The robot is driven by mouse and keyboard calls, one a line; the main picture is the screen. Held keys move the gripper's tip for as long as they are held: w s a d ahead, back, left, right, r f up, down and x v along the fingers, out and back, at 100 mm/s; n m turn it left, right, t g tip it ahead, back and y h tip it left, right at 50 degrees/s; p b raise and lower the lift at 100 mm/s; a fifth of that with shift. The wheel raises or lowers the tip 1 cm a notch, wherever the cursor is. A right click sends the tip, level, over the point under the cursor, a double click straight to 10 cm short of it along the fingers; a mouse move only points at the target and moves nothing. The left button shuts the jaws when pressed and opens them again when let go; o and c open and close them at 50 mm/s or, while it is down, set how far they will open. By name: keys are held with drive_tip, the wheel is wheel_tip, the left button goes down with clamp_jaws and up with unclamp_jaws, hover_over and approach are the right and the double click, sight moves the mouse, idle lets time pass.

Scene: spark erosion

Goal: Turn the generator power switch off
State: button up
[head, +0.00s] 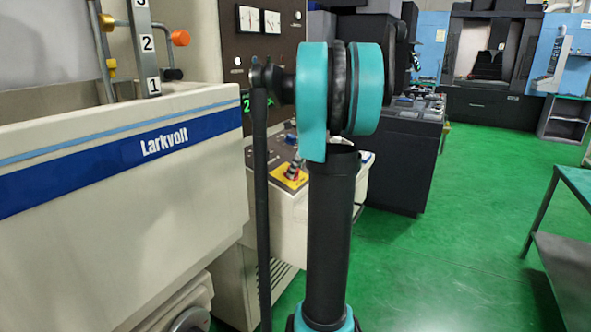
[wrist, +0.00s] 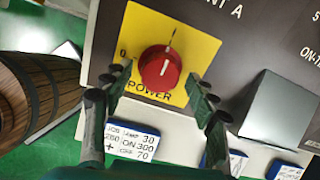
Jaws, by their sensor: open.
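The generator power switch is a round red knob (wrist: 160,67) on a yellow plate (wrist: 205,45) marked POWER in the wrist view. A 0 is printed left of the knob and a line mark above it. The knob's white pointer line points up, toward that mark. My gripper (wrist: 161,86) is open, one finger on each side of the knob. I cannot tell whether either finger touches it. In the head view the yellow plate (head: 291,178) shows on the sloped console, left of my arm. My gripper's fingers are not clear there.
A cream Larkvolt tank (head: 120,190) stands close on the left. A dark panel with gauges (head: 250,18) rises behind. In the wrist view, white-and-blue label cards (wrist: 133,140) lie below the switch and a wooden barrel (wrist: 35,95) is at left.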

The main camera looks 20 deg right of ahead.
drive_tip(key=shift+w+a+f, duration=0.1)
drive_tip(key=shift+f, duration=0.25)
drive_tip(key=shift+c, duration=0.2)
drive_tip(key=c, duration=1.1)
